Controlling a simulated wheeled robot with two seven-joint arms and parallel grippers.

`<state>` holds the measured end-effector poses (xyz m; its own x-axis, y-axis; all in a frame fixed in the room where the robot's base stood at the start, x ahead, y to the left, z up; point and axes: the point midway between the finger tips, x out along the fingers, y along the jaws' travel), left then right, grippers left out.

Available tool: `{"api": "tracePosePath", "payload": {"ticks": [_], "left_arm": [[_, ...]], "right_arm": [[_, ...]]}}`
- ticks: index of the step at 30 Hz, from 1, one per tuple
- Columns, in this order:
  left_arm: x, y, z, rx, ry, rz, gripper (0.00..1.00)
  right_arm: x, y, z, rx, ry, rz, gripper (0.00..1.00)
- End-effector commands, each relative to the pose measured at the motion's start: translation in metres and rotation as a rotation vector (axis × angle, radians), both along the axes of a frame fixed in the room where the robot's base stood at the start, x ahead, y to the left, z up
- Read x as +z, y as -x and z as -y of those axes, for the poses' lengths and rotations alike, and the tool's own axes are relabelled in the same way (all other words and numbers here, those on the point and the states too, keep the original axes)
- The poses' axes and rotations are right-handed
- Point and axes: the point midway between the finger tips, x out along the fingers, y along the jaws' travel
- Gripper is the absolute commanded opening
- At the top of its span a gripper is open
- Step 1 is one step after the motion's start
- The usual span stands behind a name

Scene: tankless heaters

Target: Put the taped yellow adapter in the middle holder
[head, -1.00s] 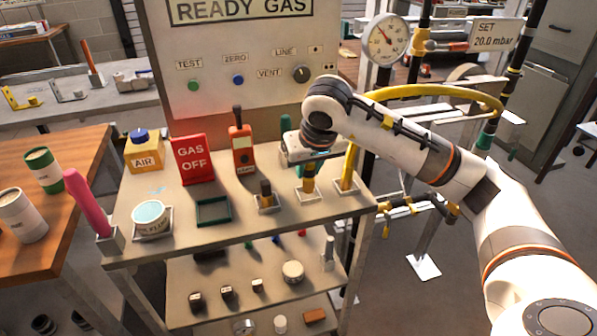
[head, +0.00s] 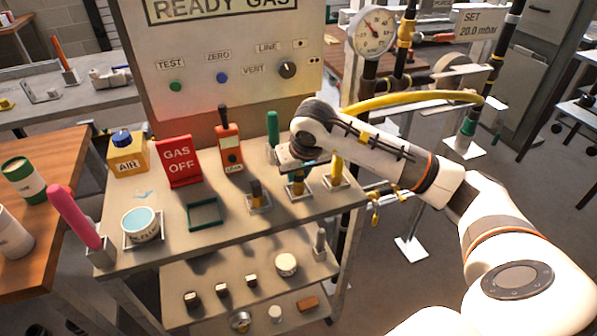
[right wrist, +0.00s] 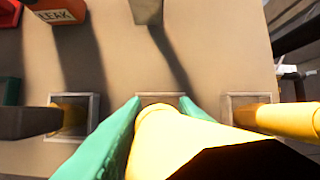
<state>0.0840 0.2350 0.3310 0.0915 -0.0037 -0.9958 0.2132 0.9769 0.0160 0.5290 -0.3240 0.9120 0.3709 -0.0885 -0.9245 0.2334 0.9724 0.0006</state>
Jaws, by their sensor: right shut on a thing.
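The taped yellow adapter (right wrist: 170,140), yellow with a black band, is between the green fingers of my right gripper (right wrist: 150,140) in the right wrist view. In the head view my right gripper (head: 297,167) is low over the cart top, shut on the adapter (head: 297,187). The adapter stands roughly upright at the middle holder (head: 302,197), a small square socket. The holder's far rim shows beyond the adapter's tip in the right wrist view (right wrist: 160,98). I cannot tell how deep the tip sits. My left gripper is out of view.
The left holder (head: 259,206) has a dark-topped piece in it; the right holder (head: 337,183) has a yellow tube. A green upright piece (head: 272,128) stands behind. An orange leak detector (head: 229,150), red GAS OFF sign (head: 179,162) and green tray (head: 205,227) are to the left.

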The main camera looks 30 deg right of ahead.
Motion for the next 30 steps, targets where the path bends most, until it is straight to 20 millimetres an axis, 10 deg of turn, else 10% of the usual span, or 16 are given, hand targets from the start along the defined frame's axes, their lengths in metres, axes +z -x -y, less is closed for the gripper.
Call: {"api": "tracePosePath", "payload": {"ticks": [12,13,17,30], "left_arm": [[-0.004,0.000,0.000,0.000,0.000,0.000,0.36],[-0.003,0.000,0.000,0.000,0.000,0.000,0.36],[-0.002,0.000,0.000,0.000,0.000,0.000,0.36],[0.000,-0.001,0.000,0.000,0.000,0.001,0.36]], "right_arm": [[-0.008,0.000,0.000,0.000,0.001,0.002,0.00],[-0.007,0.000,0.000,0.000,0.000,0.002,0.29],[-0.006,0.000,0.000,0.000,0.000,0.001,0.48],[0.009,0.003,-0.001,0.001,0.001,0.006,0.48]]}}
